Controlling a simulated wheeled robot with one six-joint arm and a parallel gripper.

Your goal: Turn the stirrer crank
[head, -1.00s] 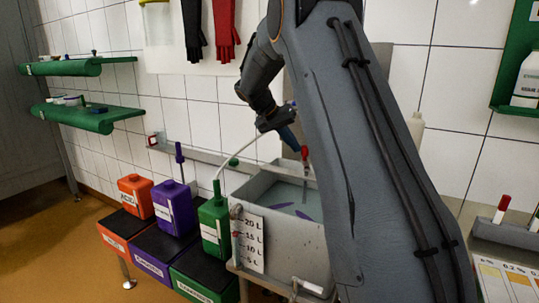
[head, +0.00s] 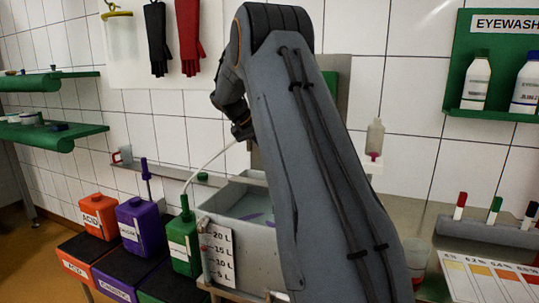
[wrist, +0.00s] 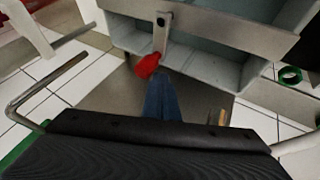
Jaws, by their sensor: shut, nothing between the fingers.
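The stirrer crank shows in the wrist view as a grey metal arm (wrist: 161,34) with a red knob (wrist: 148,66) at its end, on a bar across a grey vat (wrist: 206,70). In the head view the vat (head: 222,262) stands left of my arm, with pale liquid and purple paddle-like shapes inside. The crank is hidden behind my arm there. My gripper (wrist: 161,78) is shut and empty. Its blue fingers point toward the vat, their tips just below and right of the red knob in the picture. I cannot tell whether they touch it.
Orange (head: 98,214), purple (head: 140,222) and green (head: 184,245) canisters stand left of the vat, with a pale hose running up from the green one. A tiled wall is behind. A bottle (head: 375,137) and a marker rack (head: 490,232) are at right. A bent metal rail (wrist: 45,85) is near my wrist.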

